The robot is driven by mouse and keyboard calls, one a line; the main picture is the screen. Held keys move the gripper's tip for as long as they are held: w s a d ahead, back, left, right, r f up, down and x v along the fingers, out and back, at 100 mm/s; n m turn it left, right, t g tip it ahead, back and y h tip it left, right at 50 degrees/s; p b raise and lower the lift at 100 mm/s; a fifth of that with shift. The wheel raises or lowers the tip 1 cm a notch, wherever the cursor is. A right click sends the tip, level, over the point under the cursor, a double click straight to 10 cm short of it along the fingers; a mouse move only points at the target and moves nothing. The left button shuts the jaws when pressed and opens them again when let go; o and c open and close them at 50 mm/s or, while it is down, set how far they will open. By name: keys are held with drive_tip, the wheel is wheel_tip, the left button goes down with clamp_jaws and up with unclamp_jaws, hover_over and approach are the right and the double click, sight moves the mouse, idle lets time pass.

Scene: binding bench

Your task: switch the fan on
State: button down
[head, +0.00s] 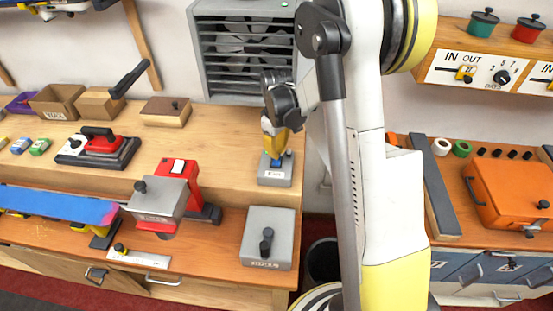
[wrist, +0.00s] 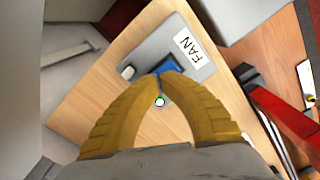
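The fan switch box (head: 274,180) is a small grey block labelled FAN on the wooden bench, below the fan. My gripper (head: 274,150) has yellow fingers and points down at the box. In the wrist view its fingertips (wrist: 160,76) come together at the blue part and partly hide it; I cannot tell whether they touch it. The grey louvred fan (head: 243,50) stands at the back, partly behind my arm.
A grey box with a black knob (head: 268,240) stands on the lower bench in front. A red and grey device (head: 165,195) is to the left. A lidded wooden block (head: 166,111) lies farther back. Bench around the switch box is mostly clear.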

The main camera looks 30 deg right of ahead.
drive_tip(key=shift+r+p, duration=1.3)
drive_tip(key=shift+r, duration=1.25)
drive_tip(key=shift+a+r, duration=0.1)
drive_tip(key=shift+r, duration=0.1)
drive_tip(key=s+a+r+m+t+b, duration=0.2)
drive_tip(key=s+a+b, duration=0.3)
drive_tip(key=s, duration=0.5)
drive_tip(key=s+a+r+m+t+b, duration=0.2)
drive_tip(key=s+a+t+b, duration=0.3)
drive_tip(key=s, duration=0.4)
drive_tip(key=shift+s+a+r+m+b, duration=0.15)
drive_tip(key=shift+s+a+m+b, duration=0.35)
drive_tip(key=shift+b, duration=0.65)
drive_tip(key=shift+w, duration=0.15)
